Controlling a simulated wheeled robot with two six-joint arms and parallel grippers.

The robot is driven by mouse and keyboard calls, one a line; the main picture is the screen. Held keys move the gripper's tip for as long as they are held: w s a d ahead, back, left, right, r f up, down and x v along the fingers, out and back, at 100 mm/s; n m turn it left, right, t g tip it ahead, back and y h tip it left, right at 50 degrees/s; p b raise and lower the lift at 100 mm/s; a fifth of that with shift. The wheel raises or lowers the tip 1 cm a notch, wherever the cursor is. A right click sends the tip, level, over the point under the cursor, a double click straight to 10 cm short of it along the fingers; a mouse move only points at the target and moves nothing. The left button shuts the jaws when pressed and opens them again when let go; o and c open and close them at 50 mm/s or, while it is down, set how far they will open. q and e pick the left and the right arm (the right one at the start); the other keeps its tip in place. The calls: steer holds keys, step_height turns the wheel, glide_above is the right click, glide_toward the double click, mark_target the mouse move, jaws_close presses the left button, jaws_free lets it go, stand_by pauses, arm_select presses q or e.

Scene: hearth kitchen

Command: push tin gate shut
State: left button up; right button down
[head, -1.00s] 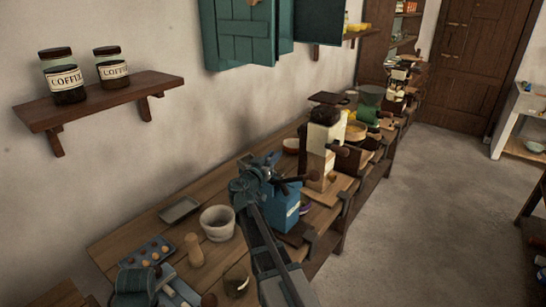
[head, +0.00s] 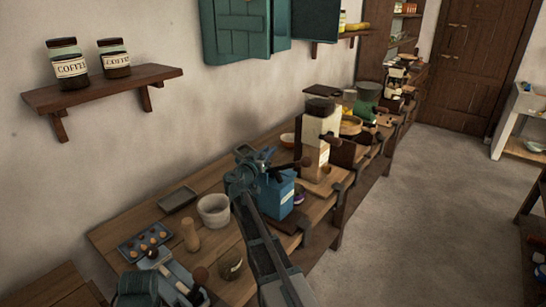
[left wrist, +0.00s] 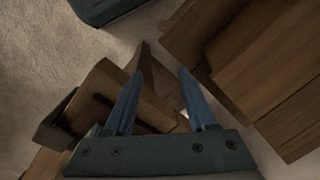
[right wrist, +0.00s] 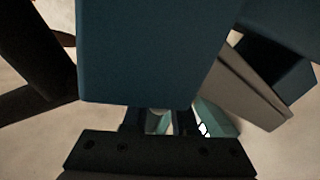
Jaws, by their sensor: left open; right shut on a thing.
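A large blue face (right wrist: 150,50), which seems to be this box, fills the right wrist view and hides my right fingertips. The right gripper is shut, seemingly on the box; the contact is hidden. I cannot make out a gate on it. My left gripper (left wrist: 158,90) is open and empty in the left wrist view, over brown wooden furniture and floor.
A cream grinder (head: 320,125) stands just behind the box. The floor (head: 420,210) to the right is clear.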

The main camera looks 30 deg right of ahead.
steer(key=shift+s+f, duration=0.1)
steer(key=shift+s, duration=0.05)
steer(key=c, duration=0.7)
jaws_free()
steer(key=shift+f, duration=0.1)
steer(key=v, duration=1.3)
steer(key=shift+a, duration=0.35)
steer(key=shift+s, duration=0.2)
